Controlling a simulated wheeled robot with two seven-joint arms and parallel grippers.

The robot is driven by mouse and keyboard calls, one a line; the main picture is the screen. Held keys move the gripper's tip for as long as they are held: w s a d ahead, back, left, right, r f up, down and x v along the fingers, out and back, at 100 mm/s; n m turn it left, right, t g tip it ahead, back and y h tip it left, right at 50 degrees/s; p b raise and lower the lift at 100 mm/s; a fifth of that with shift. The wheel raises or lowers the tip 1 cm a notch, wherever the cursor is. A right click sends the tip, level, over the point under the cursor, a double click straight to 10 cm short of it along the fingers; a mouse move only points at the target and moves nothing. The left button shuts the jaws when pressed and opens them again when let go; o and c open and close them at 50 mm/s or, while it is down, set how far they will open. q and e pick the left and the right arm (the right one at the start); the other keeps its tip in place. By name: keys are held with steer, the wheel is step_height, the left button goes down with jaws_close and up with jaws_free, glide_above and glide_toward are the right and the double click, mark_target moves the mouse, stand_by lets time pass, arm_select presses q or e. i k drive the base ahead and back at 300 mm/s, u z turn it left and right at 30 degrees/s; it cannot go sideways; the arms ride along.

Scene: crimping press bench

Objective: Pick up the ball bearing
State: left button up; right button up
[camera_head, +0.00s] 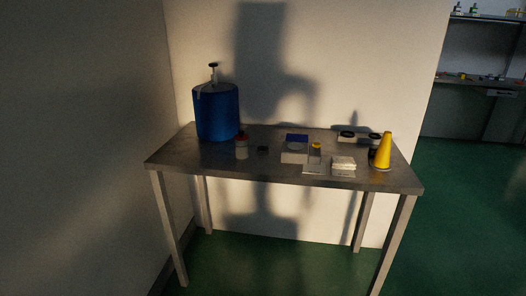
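The metal-topped bench (215,163) stands against the wall ahead. I cannot tell for sure which item is the ball bearing. Two small dark ring-shaped items are at the back right of the bench, one on the left (347,134) and one on the right (375,136). They appear to lie on pale boxes or blocks. A small dark item (262,149) lies near the middle of the bench, too small to make out. Neither of my grippers is in view.
A blue drum (216,112) stands at the bench's back left, beside a grey container with a red top (241,149). A white stack (343,164) lies near the front edge. Green floor (460,230) is clear at right.

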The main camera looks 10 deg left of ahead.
mark_target(261, 150)
steer(key=k, duration=0.55)
steer(key=u, duration=1.05)
steer(key=i, duration=0.7)
steer(key=u, duration=0.55)
steer(key=i, duration=0.85)
steer(key=z, duration=0.45)
